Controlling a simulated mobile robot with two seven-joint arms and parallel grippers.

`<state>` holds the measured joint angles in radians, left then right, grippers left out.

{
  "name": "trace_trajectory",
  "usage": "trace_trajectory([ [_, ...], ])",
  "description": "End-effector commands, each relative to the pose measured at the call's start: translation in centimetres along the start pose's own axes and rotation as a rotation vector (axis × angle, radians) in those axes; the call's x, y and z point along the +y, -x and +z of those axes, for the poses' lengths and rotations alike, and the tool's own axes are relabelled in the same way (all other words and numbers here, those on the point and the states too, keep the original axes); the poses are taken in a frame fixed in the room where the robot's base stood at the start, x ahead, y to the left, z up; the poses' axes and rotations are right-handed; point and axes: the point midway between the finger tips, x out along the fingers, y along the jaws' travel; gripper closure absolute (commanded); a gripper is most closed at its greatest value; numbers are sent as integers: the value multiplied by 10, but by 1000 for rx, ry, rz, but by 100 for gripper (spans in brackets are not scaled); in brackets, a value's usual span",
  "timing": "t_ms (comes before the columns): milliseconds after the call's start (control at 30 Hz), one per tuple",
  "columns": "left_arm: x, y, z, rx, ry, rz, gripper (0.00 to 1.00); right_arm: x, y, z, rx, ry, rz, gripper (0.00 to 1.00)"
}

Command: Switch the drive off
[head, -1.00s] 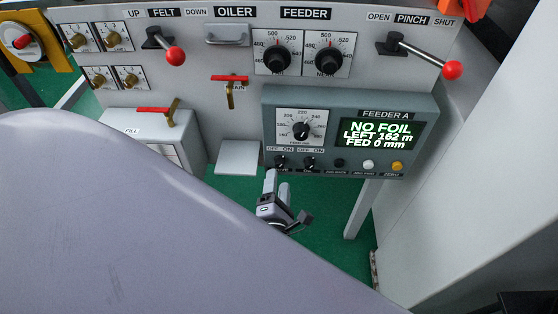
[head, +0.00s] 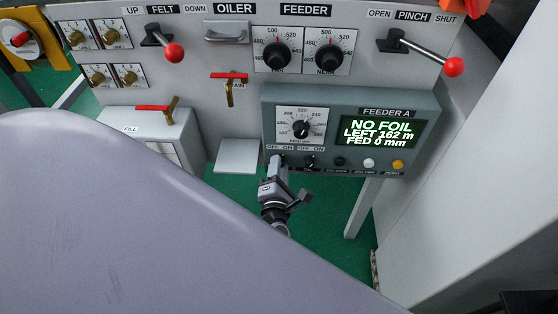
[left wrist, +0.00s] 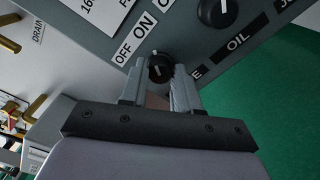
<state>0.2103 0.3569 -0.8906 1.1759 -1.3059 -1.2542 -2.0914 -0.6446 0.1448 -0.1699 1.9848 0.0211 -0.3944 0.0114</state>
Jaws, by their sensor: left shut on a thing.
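The drive switch is a small black rotary knob (left wrist: 160,67) with a white mark, at the lower left of the Feeder A panel, below OFF and ON labels. Its name label is mostly hidden in the left wrist view, with only an E showing. My left gripper (left wrist: 160,79) is shut on this knob, one finger on each side of it. In the head view the left gripper (head: 277,162) comes up from below and covers the knob. I cannot tell for sure which label the mark points to. My right gripper is out of view.
The oil switch (head: 309,162) sits close on the right, then several buttons. Above are a feed dial (head: 301,129) and a display (head: 377,134) reading NO FOIL. A grey plate (head: 238,155) juts out at the left. Green floor is clear below.

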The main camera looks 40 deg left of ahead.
Motion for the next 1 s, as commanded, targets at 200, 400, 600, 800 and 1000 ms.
trace_trajectory([
  [200, 0, 0, 0, 0, 42, 0, 99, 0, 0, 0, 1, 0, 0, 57],
  [400, 0, 1, 0, -1, 153, -1, 99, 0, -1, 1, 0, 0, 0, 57],
  [600, -1, 1, 0, 0, 326, -1, 99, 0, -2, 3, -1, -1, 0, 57],
  [800, -2, 1, 0, 0, 519, -1, 99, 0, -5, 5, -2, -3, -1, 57],
  [1000, -2, 1, 0, 0, 703, -1, 99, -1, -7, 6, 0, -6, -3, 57],
])
